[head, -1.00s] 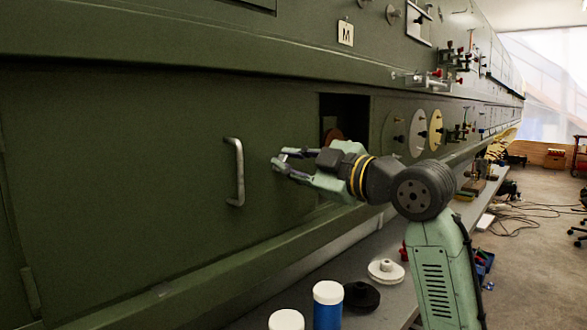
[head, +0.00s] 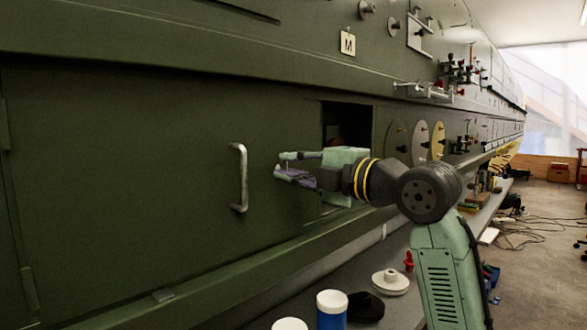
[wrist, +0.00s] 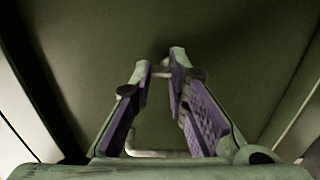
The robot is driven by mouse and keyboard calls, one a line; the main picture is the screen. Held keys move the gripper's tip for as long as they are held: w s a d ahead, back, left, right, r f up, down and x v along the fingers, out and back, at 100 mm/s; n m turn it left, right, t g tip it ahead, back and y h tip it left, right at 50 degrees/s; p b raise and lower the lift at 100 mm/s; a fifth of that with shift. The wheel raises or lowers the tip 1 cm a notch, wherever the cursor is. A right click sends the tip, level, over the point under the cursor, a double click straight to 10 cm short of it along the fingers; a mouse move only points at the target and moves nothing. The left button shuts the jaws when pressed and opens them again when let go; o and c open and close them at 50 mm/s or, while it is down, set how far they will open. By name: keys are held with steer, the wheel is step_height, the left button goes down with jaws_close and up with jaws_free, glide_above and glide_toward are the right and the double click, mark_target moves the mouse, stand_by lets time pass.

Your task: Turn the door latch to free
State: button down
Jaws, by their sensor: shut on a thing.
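The green door panel (head: 130,190) fills the left of the head view, with a pale vertical bar handle (head: 239,178) on it. My gripper (head: 279,165) is at the door face just right of that handle, not touching it. In the wrist view my gripper (wrist: 164,64) has its fingertips closed on the small pale door latch (wrist: 160,70). The fingers hide most of the latch, so its angle is hard to tell. The bar handle also shows in the wrist view (wrist: 158,153), lower between the fingers.
A dark rectangular opening (head: 346,122) lies behind my gripper. A placard marked M (head: 347,43) is above it. On the ledge below stand a blue jar with a white lid (head: 331,308), a black knob (head: 365,307) and a white knob (head: 390,282).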

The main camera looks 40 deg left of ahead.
steer(key=shift+s+a+f, duration=0.2)
steer(key=shift+a+f, duration=0.1)
steer(key=shift+f, duration=0.4)
steer(key=c, duration=1.8)
jaws_free()
steer(key=o, duration=0.5)
steer(key=shift+w+r, duration=0.15)
steer(key=shift+o, duration=0.5)
steer(key=shift+r, duration=0.1)
steer(key=d, duration=1.2)
steer(key=shift+s, duration=0.45)
steer(key=shift+d, duration=0.1)
